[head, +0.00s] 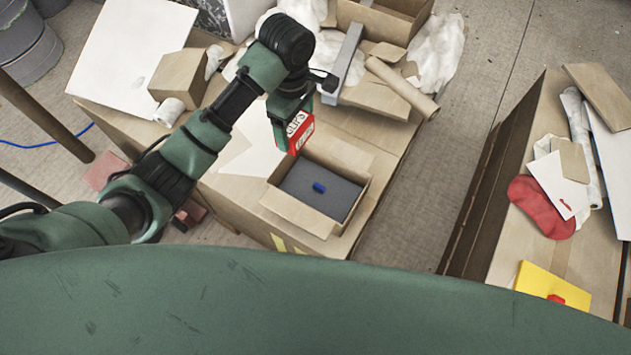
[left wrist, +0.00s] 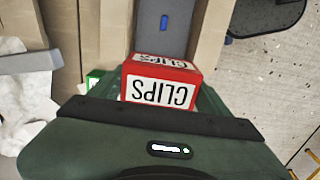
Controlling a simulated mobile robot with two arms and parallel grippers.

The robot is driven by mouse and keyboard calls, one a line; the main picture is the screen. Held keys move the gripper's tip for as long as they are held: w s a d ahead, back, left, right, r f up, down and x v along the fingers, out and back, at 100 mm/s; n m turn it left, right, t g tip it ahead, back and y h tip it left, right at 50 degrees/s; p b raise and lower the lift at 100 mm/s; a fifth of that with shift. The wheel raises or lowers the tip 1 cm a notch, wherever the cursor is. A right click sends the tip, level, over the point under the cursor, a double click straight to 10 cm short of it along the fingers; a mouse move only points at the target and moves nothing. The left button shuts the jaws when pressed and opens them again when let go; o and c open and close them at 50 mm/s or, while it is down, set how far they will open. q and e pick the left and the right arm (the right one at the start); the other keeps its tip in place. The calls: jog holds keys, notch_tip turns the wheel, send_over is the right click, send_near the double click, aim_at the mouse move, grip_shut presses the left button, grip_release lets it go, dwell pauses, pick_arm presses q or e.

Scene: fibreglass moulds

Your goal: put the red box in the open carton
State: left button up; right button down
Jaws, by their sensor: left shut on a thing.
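The red box (head: 299,134) has a white label and is held by my left gripper (head: 290,118), which is shut on it. In the left wrist view the red box (left wrist: 160,84) reads "CLIPS" upside down. An open carton (head: 298,213) with a grey bottom stands on the large cardboard surface. A small blue thing (head: 319,187) lies inside it. The red box is at the carton's far left side in the head view; its height over the rim is hard to tell. In the left wrist view the blue thing (left wrist: 164,22) shows beyond the red box. My right gripper is not in view.
Another open box (head: 383,22) stands at the back, near a cardboard tube (head: 402,87) and white crumpled wrapping (head: 437,50). A closed carton (head: 178,77) and a white roll (head: 169,112) are at left. A red pouch (head: 541,207) lies on the right-hand cardboard surface.

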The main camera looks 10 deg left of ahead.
pick_arm(q)
notch_tip(320, 180, down, 16)
jog(key=shift+r+b, duration=0.15)
jog(key=shift+b, duration=0.6)
jog(key=shift+f+b, duration=0.35)
jog(key=shift+f, duration=1.75)
jog(key=shift+f, duration=0.55)
jog(key=o, duration=1.5)
jog(key=shift+o, duration=0.2)
notch_tip(320, 180, up, 13)
jog(key=p, duration=0.1)
jog(key=shift+p, duration=0.3)
